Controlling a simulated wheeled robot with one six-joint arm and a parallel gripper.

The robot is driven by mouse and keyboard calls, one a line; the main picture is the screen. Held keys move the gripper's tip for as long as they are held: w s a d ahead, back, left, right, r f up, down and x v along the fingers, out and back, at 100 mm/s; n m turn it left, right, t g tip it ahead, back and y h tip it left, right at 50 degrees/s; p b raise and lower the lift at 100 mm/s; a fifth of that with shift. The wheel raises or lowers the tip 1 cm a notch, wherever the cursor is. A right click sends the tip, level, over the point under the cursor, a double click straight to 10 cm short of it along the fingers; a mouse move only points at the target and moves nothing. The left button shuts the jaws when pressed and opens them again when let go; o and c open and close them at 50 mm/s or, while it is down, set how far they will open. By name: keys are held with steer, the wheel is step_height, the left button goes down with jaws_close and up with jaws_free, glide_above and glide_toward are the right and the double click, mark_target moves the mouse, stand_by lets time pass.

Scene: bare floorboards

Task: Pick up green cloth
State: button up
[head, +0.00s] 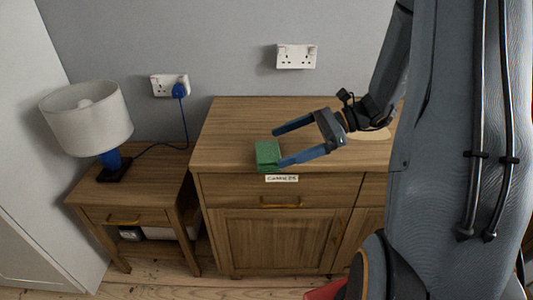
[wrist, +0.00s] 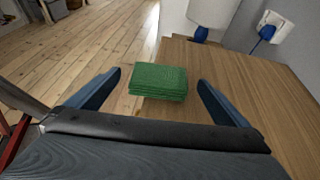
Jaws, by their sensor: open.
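The green cloth (head: 267,153) is a folded stack at the front left edge of the wooden cabinet top. In the wrist view the green cloth (wrist: 160,81) lies ahead of my gripper, between the lines of its two fingers. My gripper (head: 275,147) is open and empty above the cabinet top, with its fingers pointing left. In the head view the near fingertip is close to the cloth's right side; I cannot tell if they touch. Both blue fingers of my gripper (wrist: 157,84) show spread apart in the wrist view.
The cabinet (head: 281,242) has a drawer with a label (head: 282,178) below the cloth. A lower side table (head: 150,187) with a lamp (head: 87,118) stands at left. Wall sockets (head: 296,57) are behind. The cabinet top behind the cloth is clear.

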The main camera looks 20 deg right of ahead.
mark_target(271, 151)
steer(key=x, duration=0.5)
steer(key=shift+a+f, duration=0.2)
steer(key=shift+f, duration=0.15)
steer(key=c, duration=1)
